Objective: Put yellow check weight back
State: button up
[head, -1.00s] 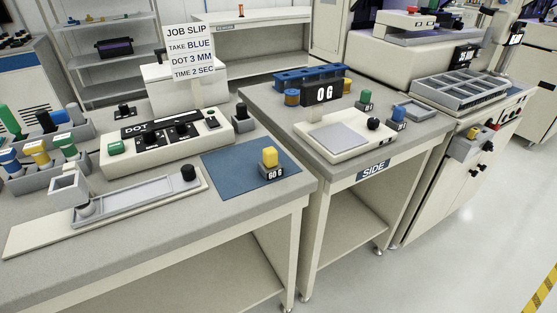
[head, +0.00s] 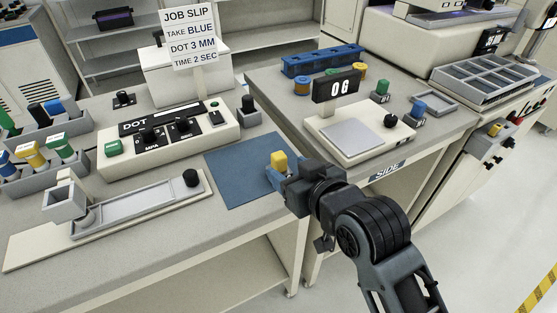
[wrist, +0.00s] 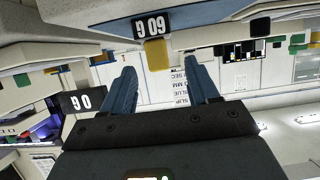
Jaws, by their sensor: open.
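The yellow check weight (head: 279,161) stands upright on the blue mat (head: 232,172) of the left bench, near its right edge. In the wrist view the yellow weight (wrist: 157,54) shows upside down with its dark 60 G label (wrist: 153,24). My gripper (head: 274,176) is at the weight, its body covering the lower part in the head view. Its jaws (wrist: 160,68) are open, with the yellow knob lying between and just beyond the fingertips. I cannot tell whether they touch it.
On the side bench, a scale (head: 350,138) has an empty plate and its display (head: 336,88) reads 0 G. A green weight (head: 380,89) and a blue weight (head: 418,107) stand right of it, near a grey tray (head: 436,103). A gap separates the benches.

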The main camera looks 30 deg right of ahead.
aim_at(275, 158)
jog(key=shift+p+x, duration=0.35)
jog(key=shift+x, duration=3.6)
jog(key=shift+d, duration=0.15)
jog(key=shift+c, duration=0.2)
jog(key=shift+r, duration=0.1)
grip_shut()
